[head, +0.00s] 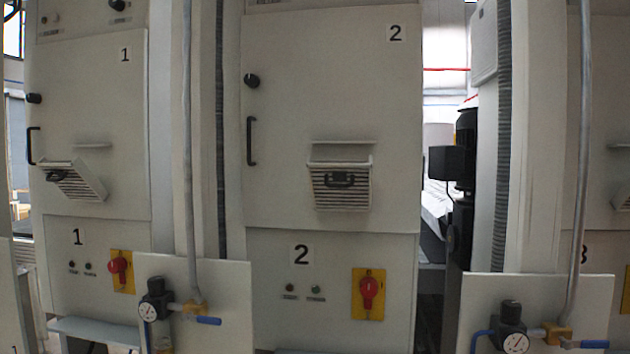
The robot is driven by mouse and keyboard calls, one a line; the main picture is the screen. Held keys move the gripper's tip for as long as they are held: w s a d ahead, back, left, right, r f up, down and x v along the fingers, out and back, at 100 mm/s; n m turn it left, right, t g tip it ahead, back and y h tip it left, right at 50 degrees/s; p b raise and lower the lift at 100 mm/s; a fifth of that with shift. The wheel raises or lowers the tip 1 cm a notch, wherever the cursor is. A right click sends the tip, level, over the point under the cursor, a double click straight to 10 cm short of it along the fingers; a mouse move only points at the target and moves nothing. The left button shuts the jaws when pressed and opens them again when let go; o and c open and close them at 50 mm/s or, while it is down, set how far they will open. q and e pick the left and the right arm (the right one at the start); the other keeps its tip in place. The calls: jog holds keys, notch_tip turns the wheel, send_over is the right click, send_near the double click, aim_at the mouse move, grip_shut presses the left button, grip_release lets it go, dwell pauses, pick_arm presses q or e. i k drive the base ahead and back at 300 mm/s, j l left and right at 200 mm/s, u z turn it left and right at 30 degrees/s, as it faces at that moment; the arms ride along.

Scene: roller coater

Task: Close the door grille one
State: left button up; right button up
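Door grille one (78,184) is a slatted light-grey flap with a dark handle, low on the door of cabinet 1 (100,110) at the left. It looks tilted outward from the door, with its upper edge standing away below a small ledge (93,146). A similar grille (340,190) with a black handle is on the door of cabinet 2 (330,90), also seeming tilted out. Neither of my grippers shows in the head view.
Red rotary switches on yellow plates (121,268) (369,293) sit below the doors. Panels with gauges and blue-handled valves (205,320) (590,344) stand in front, with vertical pipes (187,150) rising from them. A narrow gap shows right of cabinet 2.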

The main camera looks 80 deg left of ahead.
aim_at(74, 179)
jog(key=u, duration=3.9)
